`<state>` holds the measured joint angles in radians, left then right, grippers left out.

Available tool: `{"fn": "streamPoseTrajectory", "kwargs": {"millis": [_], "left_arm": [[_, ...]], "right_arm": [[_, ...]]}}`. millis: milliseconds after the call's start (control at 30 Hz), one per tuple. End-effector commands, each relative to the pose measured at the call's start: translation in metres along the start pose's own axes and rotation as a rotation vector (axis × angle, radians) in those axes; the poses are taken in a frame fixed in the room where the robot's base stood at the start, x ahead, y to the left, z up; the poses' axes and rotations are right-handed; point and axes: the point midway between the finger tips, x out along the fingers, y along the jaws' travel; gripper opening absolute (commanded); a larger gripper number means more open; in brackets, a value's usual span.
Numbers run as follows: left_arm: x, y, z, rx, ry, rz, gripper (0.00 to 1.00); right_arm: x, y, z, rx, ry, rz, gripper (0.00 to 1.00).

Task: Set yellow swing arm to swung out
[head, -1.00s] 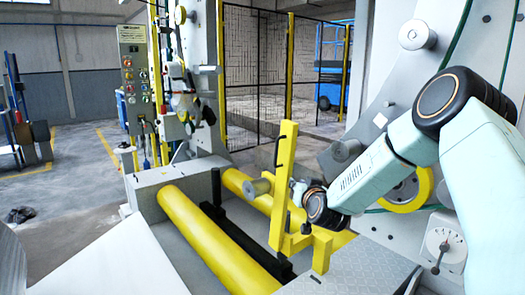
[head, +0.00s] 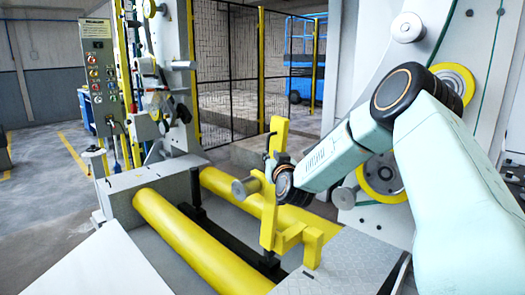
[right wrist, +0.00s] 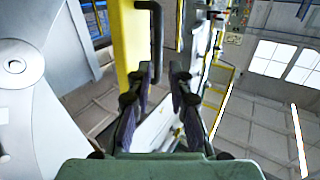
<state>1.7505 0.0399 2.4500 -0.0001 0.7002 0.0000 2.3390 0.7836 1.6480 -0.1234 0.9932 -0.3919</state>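The yellow swing arm (head: 281,135) stands upright on a yellow bracket beside the rollers. A black handle (right wrist: 154,38) is fixed to its side; the handle also shows in the head view (head: 270,143). My right gripper (head: 271,166) is close to the post, just below the handle. The handle lies ahead of the fingertips, nearer the left finger. I cannot tell whether a finger touches it. My left gripper is not in view.
Two yellow rollers (head: 190,240) lie on the machine bed at the lower left. A large pale machine frame with a yellow wheel (head: 381,174) stands at the right. A control box with buttons (head: 97,65) and a black mesh fence (head: 230,75) are behind.

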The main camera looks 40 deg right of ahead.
Motion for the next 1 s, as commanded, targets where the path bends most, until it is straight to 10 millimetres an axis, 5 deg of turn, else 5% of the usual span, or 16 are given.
{"fn": "streamPoseTrajectory", "kwargs": {"millis": [500,1000], "left_arm": [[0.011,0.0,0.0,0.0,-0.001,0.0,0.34],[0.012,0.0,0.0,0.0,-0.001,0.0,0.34]], "right_arm": [[0.059,-0.004,0.001,-0.001,0.001,-0.001,0.2],[0.072,-0.006,0.001,0.002,-0.001,-0.003,0.2]]}}
